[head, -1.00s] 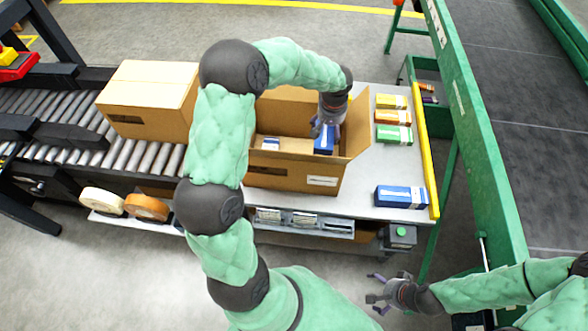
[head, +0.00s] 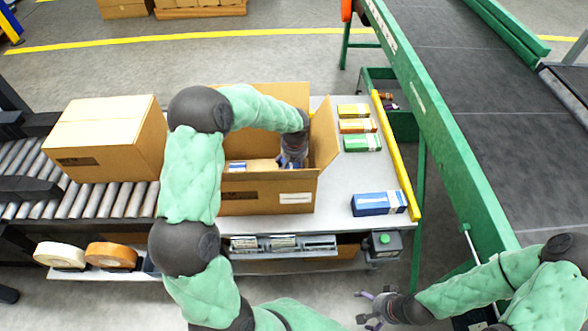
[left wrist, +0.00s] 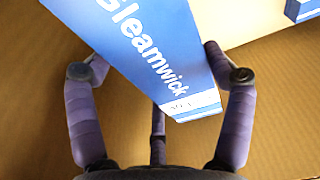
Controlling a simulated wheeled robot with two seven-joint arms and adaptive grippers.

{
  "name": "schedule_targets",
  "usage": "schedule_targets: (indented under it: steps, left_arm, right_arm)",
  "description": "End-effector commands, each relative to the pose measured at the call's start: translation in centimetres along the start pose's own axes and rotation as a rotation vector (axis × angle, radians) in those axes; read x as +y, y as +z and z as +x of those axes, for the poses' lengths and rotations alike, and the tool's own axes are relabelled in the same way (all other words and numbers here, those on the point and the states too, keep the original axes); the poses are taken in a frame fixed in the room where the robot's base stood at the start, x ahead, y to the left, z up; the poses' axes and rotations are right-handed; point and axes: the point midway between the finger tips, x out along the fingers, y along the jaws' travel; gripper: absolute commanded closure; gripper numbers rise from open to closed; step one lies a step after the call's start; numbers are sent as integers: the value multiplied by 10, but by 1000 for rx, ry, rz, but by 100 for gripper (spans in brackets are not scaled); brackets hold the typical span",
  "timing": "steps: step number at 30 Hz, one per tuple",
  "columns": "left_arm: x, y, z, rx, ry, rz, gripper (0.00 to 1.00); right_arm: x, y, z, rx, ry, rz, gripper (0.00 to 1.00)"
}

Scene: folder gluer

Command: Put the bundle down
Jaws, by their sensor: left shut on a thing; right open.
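The bundle in my left gripper is a blue carton with a white end, lettered "Gleamwick" (left wrist: 145,55) in the left wrist view. My left gripper (head: 292,160) reaches down inside the open cardboard box (head: 255,202) on the table. In the left wrist view its fingers (left wrist: 160,90) stand on both sides of the carton, shut on it. Brown cardboard shows below the carton; I cannot tell whether it touches the bottom. In the head view the held carton is mostly hidden by the gripper and the box wall. My right gripper (head: 375,308) is open and empty, in front of the table.
Another blue-and-white carton (head: 237,167) is inside the box. A blue carton (head: 379,203) lies on the table at right, with yellow (head: 353,110), orange (head: 357,126) and green (head: 362,143) cartons behind. A closed box (head: 105,140) sits on the rollers. A yellow rail (head: 397,155) edges the table.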

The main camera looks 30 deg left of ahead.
Motion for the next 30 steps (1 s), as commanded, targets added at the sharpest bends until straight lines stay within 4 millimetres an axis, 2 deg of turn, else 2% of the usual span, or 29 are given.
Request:
schedule_targets:
  steps: [1, 3, 11, 28, 29, 30]
  left_arm:
    - [0, 2, 11, 0, 0, 0, 62]
    - [0, 2, 16, 1, 1, 0, 62]
    - [0, 2, 15, 3, 2, 0, 62]
    - [0, 3, 27, 2, 1, 0, 62]
    - [0, 4, 28, 1, 1, 0, 16]
    - [0, 4, 27, 1, 1, 0, 4]
  right_arm:
    - [2, 0, 6, 0, 0, 0, 0]
    - [3, 0, 8, 0, 0, 0, 0]
    - [2, 0, 7, 0, 0, 0, 0]
    - [6, -1, 18, 0, 0, 0, 0]
    - [6, -1, 18, 0, 0, 0, 0]
    - [6, -1, 18, 0, 0, 0, 0]
